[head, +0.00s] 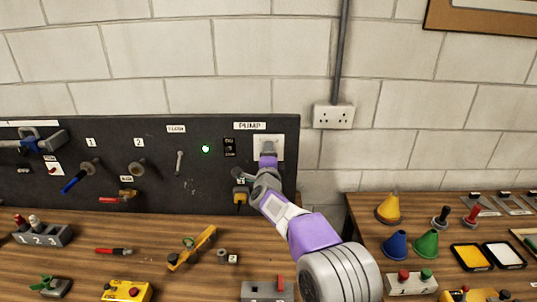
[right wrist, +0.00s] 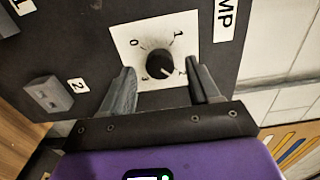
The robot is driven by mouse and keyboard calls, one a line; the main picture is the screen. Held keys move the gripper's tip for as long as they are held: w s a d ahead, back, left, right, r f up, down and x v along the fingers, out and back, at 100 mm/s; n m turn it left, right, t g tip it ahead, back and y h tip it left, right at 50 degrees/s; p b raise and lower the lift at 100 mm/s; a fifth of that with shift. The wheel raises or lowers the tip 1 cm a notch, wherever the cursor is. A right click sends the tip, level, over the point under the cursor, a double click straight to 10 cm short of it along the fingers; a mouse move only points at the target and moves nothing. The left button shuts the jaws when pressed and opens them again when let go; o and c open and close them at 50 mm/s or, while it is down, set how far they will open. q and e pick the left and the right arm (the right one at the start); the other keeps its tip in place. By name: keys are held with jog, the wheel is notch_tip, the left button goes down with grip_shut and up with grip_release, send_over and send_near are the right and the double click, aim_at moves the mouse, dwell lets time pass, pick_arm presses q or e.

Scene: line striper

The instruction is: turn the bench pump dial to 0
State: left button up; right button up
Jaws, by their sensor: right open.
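The pump dial (right wrist: 159,63) is a round black knob on a white plate (right wrist: 125,38) with the figures 0 to 3 around it. Its pale pointer mark points to the lower right in the right wrist view, roughly toward the 2. My right gripper (right wrist: 159,72) is open, one finger to each side of the knob in that view, with gaps to it. Whether the tips reach past the knob's face is unclear. In the head view the white plate (head: 275,140) sits under the PUMP label, and my right gripper (head: 267,160) hides the knob. My left gripper is out of view.
The black panel (head: 100,150) also carries a green light (head: 205,149), a black switch (head: 229,147), levers and valves. A yellow plug (head: 240,195) hangs just below-left of my gripper. The benches hold several small tools and boxes. A wall socket (head: 333,116) is right of the panel.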

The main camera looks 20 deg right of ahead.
jog(key=shift+w+d, duration=0.2)
jog(key=shift+w, duration=0.45)
jog(key=c, duration=1)
jog(key=shift+c, duration=0.2)
